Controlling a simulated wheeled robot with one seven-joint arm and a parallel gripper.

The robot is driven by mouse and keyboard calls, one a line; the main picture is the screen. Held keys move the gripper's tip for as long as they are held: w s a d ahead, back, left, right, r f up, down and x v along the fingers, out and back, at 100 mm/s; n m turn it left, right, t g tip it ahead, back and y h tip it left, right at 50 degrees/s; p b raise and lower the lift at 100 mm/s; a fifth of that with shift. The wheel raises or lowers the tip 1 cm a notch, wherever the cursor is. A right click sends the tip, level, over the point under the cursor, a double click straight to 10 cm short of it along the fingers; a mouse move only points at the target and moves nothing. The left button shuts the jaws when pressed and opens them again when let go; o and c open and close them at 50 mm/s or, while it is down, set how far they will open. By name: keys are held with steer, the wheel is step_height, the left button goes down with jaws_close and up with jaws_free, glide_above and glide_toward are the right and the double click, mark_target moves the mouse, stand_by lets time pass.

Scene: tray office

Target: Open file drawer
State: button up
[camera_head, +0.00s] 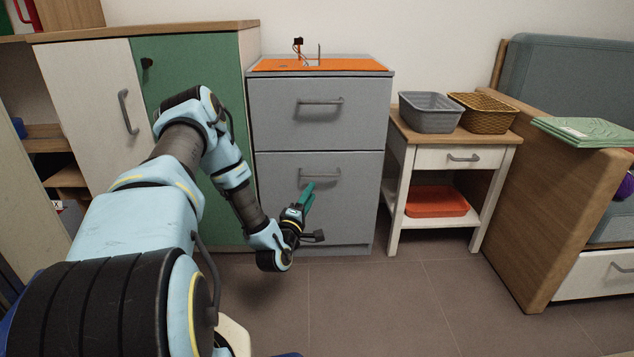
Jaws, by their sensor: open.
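A grey file cabinet (385,85) with two drawers stands against the wall. Its upper drawer (280,125) and lower drawer (350,215) are both shut flush. The upper drawer has a bar handle (320,101), and the lower drawer has a bar handle (322,174). My gripper (309,192), with teal fingers, is in front of the lower drawer, just below and slightly left of its handle. It is open and holds nothing that I can see. I cannot tell whether a fingertip touches the handle.
A wooden-topped cupboard (190,75) with white and green doors stands left of the cabinet. To the right is a small side table (400,150) with a grey basket (430,112), a wicker basket (485,112) and an orange tray (436,201). Floor in front is clear.

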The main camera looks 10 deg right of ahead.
mark_target(322, 175)
steer(key=b+x, duration=0.2)
steer(key=x, duration=0.8)
steer(key=shift+c, duration=0.3)
steer(key=shift+s, duration=0.1)
jaws_close()
stand_by(0.8)
